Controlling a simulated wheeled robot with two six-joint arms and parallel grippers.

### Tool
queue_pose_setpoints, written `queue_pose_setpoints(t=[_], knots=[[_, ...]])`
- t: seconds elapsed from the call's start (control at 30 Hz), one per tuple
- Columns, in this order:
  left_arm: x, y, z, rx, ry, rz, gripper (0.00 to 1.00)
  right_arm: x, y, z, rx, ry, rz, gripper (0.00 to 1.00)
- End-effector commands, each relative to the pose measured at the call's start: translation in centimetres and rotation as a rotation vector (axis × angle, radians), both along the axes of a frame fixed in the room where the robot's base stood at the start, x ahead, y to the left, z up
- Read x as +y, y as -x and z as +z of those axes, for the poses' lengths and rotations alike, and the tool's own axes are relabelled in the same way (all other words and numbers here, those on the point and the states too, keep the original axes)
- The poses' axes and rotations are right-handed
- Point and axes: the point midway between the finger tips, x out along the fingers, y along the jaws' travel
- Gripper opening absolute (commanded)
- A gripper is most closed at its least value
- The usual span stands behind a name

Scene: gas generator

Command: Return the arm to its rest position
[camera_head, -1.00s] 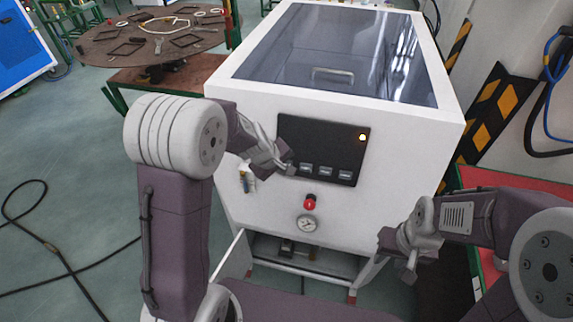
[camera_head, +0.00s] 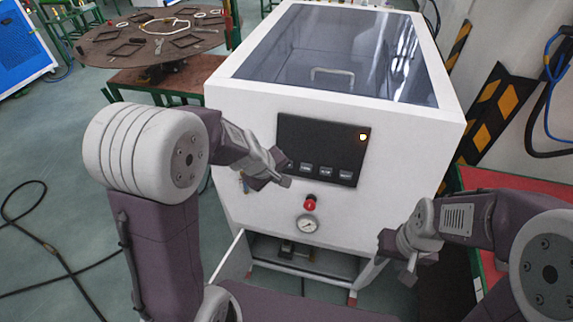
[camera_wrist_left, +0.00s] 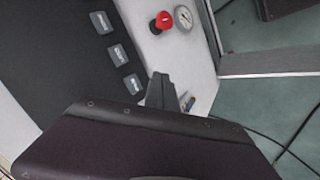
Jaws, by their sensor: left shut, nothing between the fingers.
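My left gripper (camera_head: 286,182) is in front of the white machine, just below its black control panel (camera_head: 322,150). It is shut and holds nothing. In the left wrist view its fingertips (camera_wrist_left: 161,88) show with the panel's grey buttons beyond them. My right gripper (camera_head: 398,262) is at the lower right, in front of the machine's lower right side. Its fingers are too small and angled to tell whether they are open.
The white machine (camera_head: 235,115) has a glass lid, a red knob (camera_head: 310,203) and a gauge (camera_head: 308,224). A round brown table (camera_head: 125,35) with parts stands at the back left. A red surface (camera_head: 520,183) is at the right. Black cable lies on the left floor.

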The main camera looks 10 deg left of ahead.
Motion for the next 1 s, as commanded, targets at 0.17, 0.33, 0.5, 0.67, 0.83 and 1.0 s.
queue_pose_setpoints(t=[0.17, 0.33, 0.5, 0.67, 0.83, 1.0], knots=[[0.0, 0.0, 0.0, 0.000, 0.000, 0.000, 0.00, 0.0, 0.0, 0.0, 0.000, 0.000, 0.000, 0.36], [0.1, -0.1, 0.4, -0.009, 0.000, 0.001, 0.00, 0.0, 0.0, 0.0, 0.000, 0.000, 0.000, 0.36], [1.4, 7.2, -0.5, 0.071, -0.165, -0.280, 0.00, 0.0, 0.0, 0.0, 0.000, 0.000, 0.000, 0.36], [3.4, 14.7, -3.0, 0.232, -0.337, -0.659, 0.00, 0.0, 0.0, 0.0, 0.000, 0.000, 0.000, 0.36], [4.2, 16.4, -3.5, 0.282, -0.384, -0.803, 0.00, 0.0, 0.0, 0.0, 0.000, 0.000, 0.000, 0.36], [4.1, 16.4, -3.5, 0.280, -0.384, -0.800, 0.00, 0.0, 0.0, 0.0, 0.000, 0.000, 0.000, 0.36]])
